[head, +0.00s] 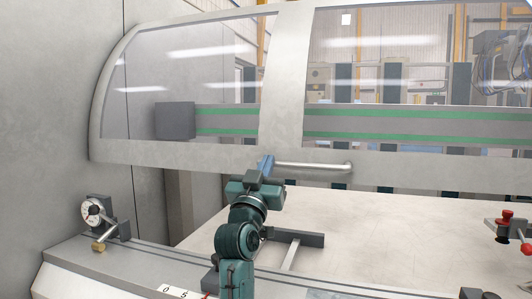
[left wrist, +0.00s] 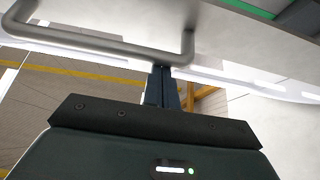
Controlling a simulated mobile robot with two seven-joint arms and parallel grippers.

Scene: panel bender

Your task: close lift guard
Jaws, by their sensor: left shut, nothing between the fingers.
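The lift guard (head: 285,75) is a pale frame with clear windows. Its lower edge stands above the machine table, leaving an open gap below. A metal bar handle (head: 315,166) runs along the lower rail. My left gripper (head: 266,160) is shut and empty at the left end of the handle, by the guard's lower edge. In the left wrist view the handle (left wrist: 100,42) passes above the shut fingers (left wrist: 162,72). Whether the fingers touch the handle or rail cannot be told. My right gripper is in neither view.
The pale table (head: 390,230) under the guard is mostly clear. A dial gauge (head: 92,212) stands on the front ledge at left. A red-knobbed fixture (head: 508,226) is at right. A grey bracket (head: 295,241) lies beside my left arm.

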